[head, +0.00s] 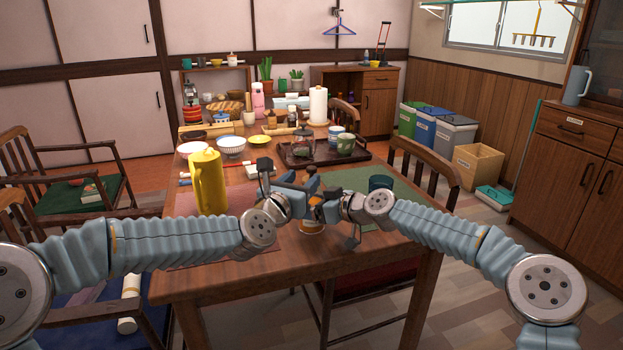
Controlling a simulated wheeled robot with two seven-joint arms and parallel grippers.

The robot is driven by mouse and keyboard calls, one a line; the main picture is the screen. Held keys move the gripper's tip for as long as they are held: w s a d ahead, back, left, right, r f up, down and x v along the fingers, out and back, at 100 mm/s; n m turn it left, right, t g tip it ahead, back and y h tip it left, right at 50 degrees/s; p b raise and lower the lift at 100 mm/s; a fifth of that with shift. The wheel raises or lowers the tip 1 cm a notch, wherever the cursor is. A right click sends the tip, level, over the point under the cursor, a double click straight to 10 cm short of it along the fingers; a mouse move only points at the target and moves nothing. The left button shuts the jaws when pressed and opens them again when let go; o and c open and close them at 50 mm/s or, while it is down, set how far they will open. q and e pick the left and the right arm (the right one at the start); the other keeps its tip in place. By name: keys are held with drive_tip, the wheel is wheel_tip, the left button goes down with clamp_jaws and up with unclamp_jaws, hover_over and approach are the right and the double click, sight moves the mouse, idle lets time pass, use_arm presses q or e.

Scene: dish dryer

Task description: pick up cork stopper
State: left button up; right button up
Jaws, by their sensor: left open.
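I cannot make out the cork stopper for certain. A small brown object (313,186) shows just behind my grippers at the middle of the table; it is too small to tell whether it is the cork. My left gripper (277,178) is open over the near middle of the table, to the left of that object. My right gripper (329,207) is close beside the left one, partly overlapping it in the picture, and its fingers are not clear. A small jar or cup (312,226) shows partly below the grippers, near the table's front edge.
A yellow pitcher (208,182) stands left of my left gripper. A dark teal cup (380,184) is to the right on a green mat (412,192). A dark tray (296,160) with a teapot and cups lies behind. Bowls and a paper roll (318,106) fill the far side.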

sight(310, 169)
use_arm(q)
drive_tip(key=x, duration=0.7)
drive_tip(key=shift+w+a, duration=0.15)
drive_tip(key=shift+w, duration=0.25)
drive_tip(key=shift+c, duration=0.2)
clamp_jaws()
